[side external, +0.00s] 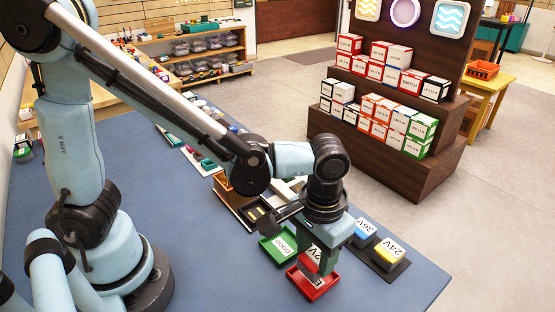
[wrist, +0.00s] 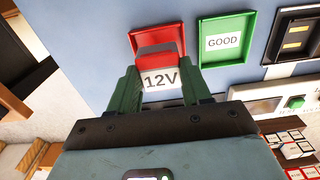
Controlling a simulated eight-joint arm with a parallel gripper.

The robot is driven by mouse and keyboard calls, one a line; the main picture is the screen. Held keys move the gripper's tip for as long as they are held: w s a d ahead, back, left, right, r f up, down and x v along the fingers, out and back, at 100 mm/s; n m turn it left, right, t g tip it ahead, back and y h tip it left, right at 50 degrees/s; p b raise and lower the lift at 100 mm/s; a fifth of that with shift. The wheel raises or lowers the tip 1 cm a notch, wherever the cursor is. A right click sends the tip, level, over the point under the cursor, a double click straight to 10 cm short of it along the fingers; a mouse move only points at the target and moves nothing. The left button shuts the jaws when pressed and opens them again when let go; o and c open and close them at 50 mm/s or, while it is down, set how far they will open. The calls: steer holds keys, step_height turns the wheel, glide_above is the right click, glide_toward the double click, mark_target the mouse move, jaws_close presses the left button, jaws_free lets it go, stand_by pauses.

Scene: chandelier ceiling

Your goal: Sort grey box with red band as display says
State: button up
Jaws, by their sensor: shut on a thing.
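My gripper (wrist: 161,69) is shut on the grey box with red band (wrist: 157,62), one green finger on each side. Its "12V" label faces the wrist camera. In the side external view, my gripper (side external: 320,262) and the box are at the red tray (side external: 327,288). I cannot tell whether the box touches the tray's floor. The red tray (wrist: 135,42) lies behind the box in the wrist view, and its label is mostly hidden. The green tray (side external: 268,252) marked "GOOD" lies beside it, empty (wrist: 222,60). No readable display text shows.
A blue "36V" box (side external: 363,238) and a yellow "24V" box (side external: 386,257) sit on a dark mat right of my gripper. A dark unit with yellow bars (wrist: 295,37) and a pale panel with a green button (wrist: 295,102) lie beyond the green tray. The table's right front is clear.

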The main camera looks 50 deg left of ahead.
steer(key=shift+f, duration=1.1)
stand_by(1.4)
steer(key=o, duration=1.5)
steer(key=shift+o, duration=0.2)
steer(key=shift+r, duration=0.1)
steer(key=shift+r, duration=3.7)
steer(key=shift+a, duration=0.1)
steer(key=a+r+t, duration=0.1)
steer(key=a+t, duration=0.2)
steer(key=a, duration=0.5)
steer(key=a+r+t, duration=0.2)
steer(key=a+t, duration=0.2)
steer(key=a, duration=0.5)
steer(key=shift+w+a+r, duration=0.15)
steer(key=shift+w+r, duration=0.05)
steer(key=shift+r, duration=0.05)
